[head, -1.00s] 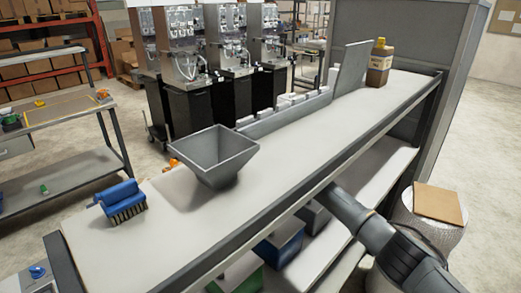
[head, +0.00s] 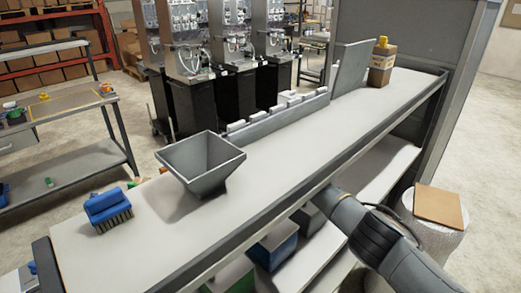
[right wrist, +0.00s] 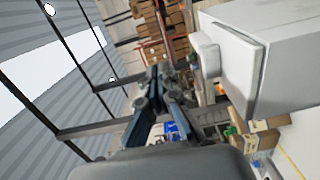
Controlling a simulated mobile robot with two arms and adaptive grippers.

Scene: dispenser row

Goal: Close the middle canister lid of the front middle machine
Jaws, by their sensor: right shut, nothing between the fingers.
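Several metal dispensers on black cabinets stand in a row behind the bench in the head view. One nearer dispenser (head: 188,62) has others beside it, and their tops are cut off by the frame's upper edge. I cannot tell which is the front middle machine, and no canister lid can be made out. My right gripper (right wrist: 158,88) is shut and empty in the right wrist view. A white box-like body (right wrist: 285,60) with a rounded part is to its right there; I cannot tell what it is. My left gripper is in neither view.
A long bench (head: 285,165) crosses the head view.

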